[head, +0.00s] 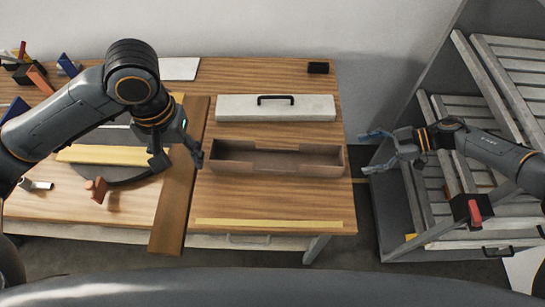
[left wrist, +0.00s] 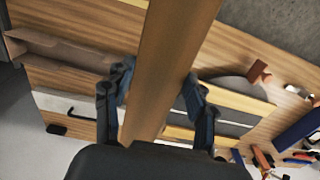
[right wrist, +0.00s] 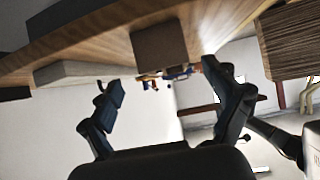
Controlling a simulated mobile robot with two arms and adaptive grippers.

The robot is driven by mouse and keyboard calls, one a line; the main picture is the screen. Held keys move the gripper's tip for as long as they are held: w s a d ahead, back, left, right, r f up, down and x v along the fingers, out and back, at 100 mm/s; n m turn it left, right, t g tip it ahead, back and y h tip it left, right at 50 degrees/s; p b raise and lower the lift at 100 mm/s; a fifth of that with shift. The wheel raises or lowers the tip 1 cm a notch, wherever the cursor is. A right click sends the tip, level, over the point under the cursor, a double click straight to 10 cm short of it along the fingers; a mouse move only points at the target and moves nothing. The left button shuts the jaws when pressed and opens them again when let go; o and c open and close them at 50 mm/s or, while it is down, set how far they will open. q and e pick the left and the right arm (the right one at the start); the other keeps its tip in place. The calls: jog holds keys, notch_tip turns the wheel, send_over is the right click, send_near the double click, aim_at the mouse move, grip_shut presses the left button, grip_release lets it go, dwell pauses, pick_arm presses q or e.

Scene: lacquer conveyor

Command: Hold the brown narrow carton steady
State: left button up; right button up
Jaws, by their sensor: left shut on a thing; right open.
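The brown narrow carton (head: 240,168) lies open and empty-looking on the wooden table, its length running left to right in the head view. It also shows in the left wrist view (left wrist: 65,52), and its end faces the right wrist camera (right wrist: 160,45). My left gripper (head: 178,160) is left of the carton and shut on a long brown board (head: 168,225), which runs between its fingers in the left wrist view (left wrist: 165,60). My right gripper (head: 368,153) is open and empty, just right of the carton's right end, apart from it and off the table edge.
A white drawer-like panel with a black handle (head: 240,108) lies behind the carton, and a yellow strip (head: 270,223) in front. A dark round disc (head: 118,172) and several tools are at left. A slatted grey rack (head: 420,215) stands at right.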

aim_at(339, 160)
pick_arm(q)
jog(key=shift+w+f, duration=0.1)
jog(key=shift+f, duration=0.05)
jog(key=shift+f+b, duration=0.65)
jog(key=shift+b, duration=0.15)
pick_arm(e)
jog(key=shift+x, duration=4.2)
jog(key=shift+d+f, duration=0.1)
jog(key=shift+f, duration=0.1)
jog(key=shift+s, duration=0.1)
jog(key=c, duration=0.9)
jog(key=shift+o, duration=0.2)
